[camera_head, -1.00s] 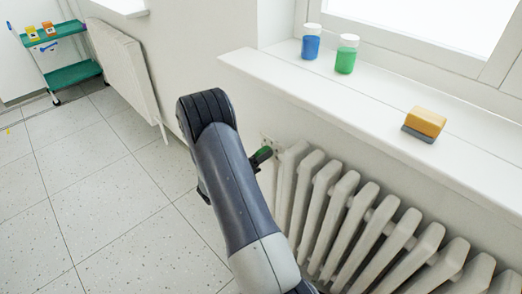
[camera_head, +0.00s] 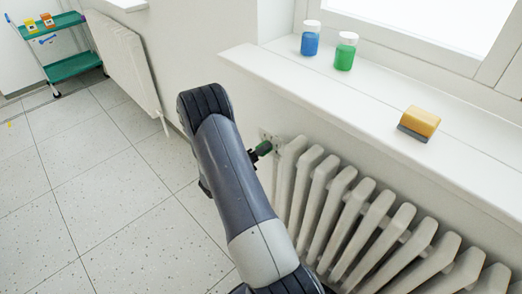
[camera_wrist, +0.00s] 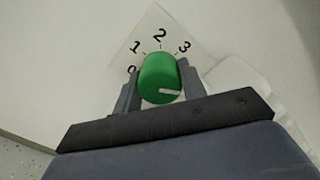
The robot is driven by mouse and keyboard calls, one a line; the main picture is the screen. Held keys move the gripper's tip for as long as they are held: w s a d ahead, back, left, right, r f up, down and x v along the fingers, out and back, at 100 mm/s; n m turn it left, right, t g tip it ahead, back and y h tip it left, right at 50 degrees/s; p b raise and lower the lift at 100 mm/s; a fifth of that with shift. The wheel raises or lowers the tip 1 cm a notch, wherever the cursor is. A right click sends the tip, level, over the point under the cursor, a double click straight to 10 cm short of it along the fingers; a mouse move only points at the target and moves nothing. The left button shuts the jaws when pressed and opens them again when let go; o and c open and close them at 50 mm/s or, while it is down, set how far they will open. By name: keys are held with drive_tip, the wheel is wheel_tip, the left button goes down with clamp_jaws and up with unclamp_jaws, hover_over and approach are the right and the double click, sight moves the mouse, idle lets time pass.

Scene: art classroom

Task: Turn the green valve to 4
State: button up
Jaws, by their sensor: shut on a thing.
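The green valve (camera_wrist: 157,72) is a round knob beside the radiator, in front of a white dial plate (camera_wrist: 146,30). In the wrist view the numbers 0, 1, 2 and 3 show on the plate; no 4 is visible. A white line on the knob's face points to the right of the picture, below the side where 3 stands. My gripper (camera_wrist: 160,80) is shut on the valve, one finger on each side of it. In the head view the valve (camera_head: 264,148) shows just right of my arm, which hides most of my gripper.
The white ribbed radiator (camera_head: 345,215) stands right of the valve, under a windowsill (camera_head: 380,105). A blue jar (camera_head: 311,40), a green jar (camera_head: 344,54) and a yellow sponge-like block (camera_head: 420,121) are on the sill. The tiled floor (camera_head: 110,200) at left is clear. A green trolley (camera_head: 72,67) stands far back.

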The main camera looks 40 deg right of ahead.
drive_tip(key=o, duration=1)
drive_tip(key=shift+c, duration=0.2)
drive_tip(key=s+a, duration=0.1)
drive_tip(key=a, duration=0.9)
drive_tip(key=shift+a+p, duration=0.3)
drive_tip(key=shift+a, duration=0.1)
drive_tip(key=shift+d, duration=0.1)
drive_tip(key=d, duration=0.7)
drive_tip(key=w+d, duration=0.1)
drive_tip(key=d, duration=0.2)
drive_tip(key=shift+d+b, duration=0.3)
drive_tip(key=shift+d, duration=0.05)
